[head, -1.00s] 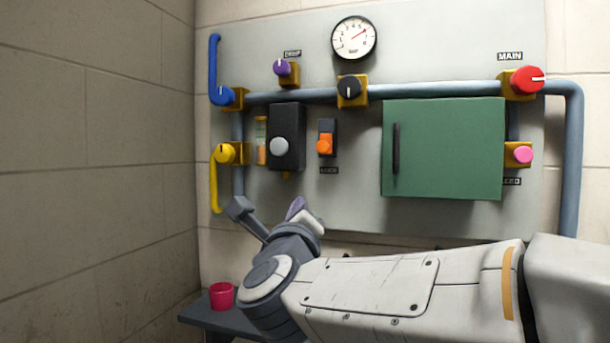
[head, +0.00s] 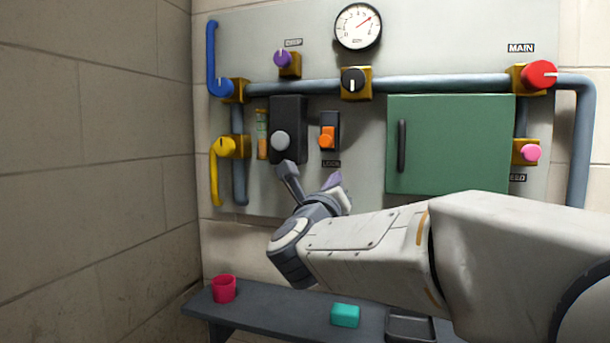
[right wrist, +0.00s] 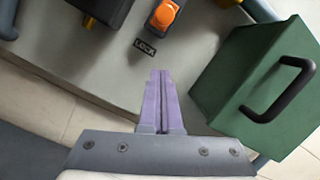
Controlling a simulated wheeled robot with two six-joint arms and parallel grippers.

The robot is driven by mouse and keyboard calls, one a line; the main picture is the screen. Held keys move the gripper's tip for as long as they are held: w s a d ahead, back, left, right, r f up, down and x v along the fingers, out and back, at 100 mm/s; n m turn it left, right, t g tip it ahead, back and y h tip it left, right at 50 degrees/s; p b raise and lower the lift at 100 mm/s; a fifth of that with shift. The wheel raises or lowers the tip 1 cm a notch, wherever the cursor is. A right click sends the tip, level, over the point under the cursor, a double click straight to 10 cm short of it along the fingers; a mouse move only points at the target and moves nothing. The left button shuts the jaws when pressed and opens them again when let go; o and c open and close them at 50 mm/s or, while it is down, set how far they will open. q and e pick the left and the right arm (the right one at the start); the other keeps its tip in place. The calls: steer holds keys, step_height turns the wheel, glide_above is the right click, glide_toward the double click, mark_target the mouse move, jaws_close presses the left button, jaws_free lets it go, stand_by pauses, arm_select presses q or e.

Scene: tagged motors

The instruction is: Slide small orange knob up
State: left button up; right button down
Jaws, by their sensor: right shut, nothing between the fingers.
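The small orange knob (head: 327,137) sits in the lower part of a dark upright slot plate on the grey wall panel, above a LOCK label (head: 331,163). In the right wrist view the orange knob (right wrist: 164,14) is at the top edge, partly cut off. My right gripper (head: 333,180) is below the knob and the label, apart from the knob. Its purple fingers (right wrist: 159,78) are shut together and empty, pointing toward the label. My left gripper is not in view.
A black box with a grey round knob (head: 281,140) is left of the slot. A green cabinet (head: 463,145) with a black handle juts out at right. Below, a shelf (head: 262,316) holds a red cup (head: 223,289) and a teal block (head: 345,315).

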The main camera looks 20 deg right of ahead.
mark_target(326, 138)
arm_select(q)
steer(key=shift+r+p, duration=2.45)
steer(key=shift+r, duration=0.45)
arm_select(e)
steer(key=shift+w+d+r, duration=0.2)
steer(key=shift+w+r, duration=1.8)
steer(key=shift+r, duration=0.2)
